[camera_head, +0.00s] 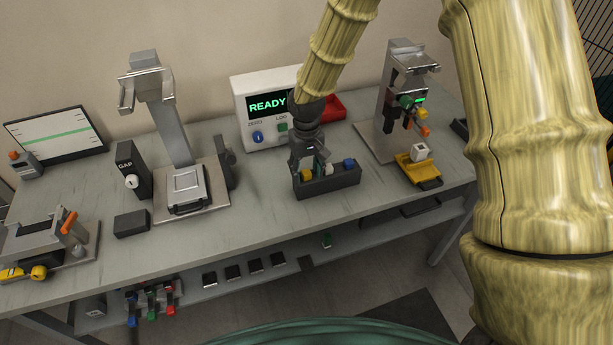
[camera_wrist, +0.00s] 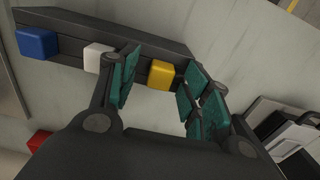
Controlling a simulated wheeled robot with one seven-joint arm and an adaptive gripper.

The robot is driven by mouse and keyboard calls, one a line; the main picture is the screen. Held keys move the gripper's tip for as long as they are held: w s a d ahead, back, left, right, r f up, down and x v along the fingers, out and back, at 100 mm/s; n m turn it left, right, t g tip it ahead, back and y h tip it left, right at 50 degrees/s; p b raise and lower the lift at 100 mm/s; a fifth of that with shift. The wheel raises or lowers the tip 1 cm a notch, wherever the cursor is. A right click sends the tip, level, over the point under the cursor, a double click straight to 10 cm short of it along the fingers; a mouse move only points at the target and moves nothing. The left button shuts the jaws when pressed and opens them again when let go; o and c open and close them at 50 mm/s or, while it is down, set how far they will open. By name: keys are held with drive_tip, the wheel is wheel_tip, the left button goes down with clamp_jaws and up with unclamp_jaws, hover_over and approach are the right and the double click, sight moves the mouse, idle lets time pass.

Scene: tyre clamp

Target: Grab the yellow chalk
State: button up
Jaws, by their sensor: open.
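The yellow chalk (camera_wrist: 161,74) is a small rounded block in a dark holder (camera_wrist: 110,25), seen in the wrist view between the fingers of my gripper (camera_wrist: 158,92). The fingers have teal pads and stand apart, one on each side of the yellow chalk; I cannot tell whether they touch it. In the head view my gripper (camera_head: 308,165) points down over the left part of the dark holder (camera_head: 335,182), and the yellow chalk (camera_head: 307,175) shows partly below it. A white chalk (camera_wrist: 98,57) sits close beside one finger, with a blue chalk (camera_wrist: 37,42) farther along.
A white READY box (camera_head: 262,118) and a red tray (camera_head: 333,105) stand behind the holder. A grey stand (camera_head: 178,120) is to the left. Another stand (camera_head: 400,100) and a yellow tray with a white cube (camera_head: 418,168) are to the right.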

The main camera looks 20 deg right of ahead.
drive_tip(key=c, duration=0.9)
drive_tip(key=shift+c, duration=0.2)
drive_tip(key=shift+r, duration=0.15)
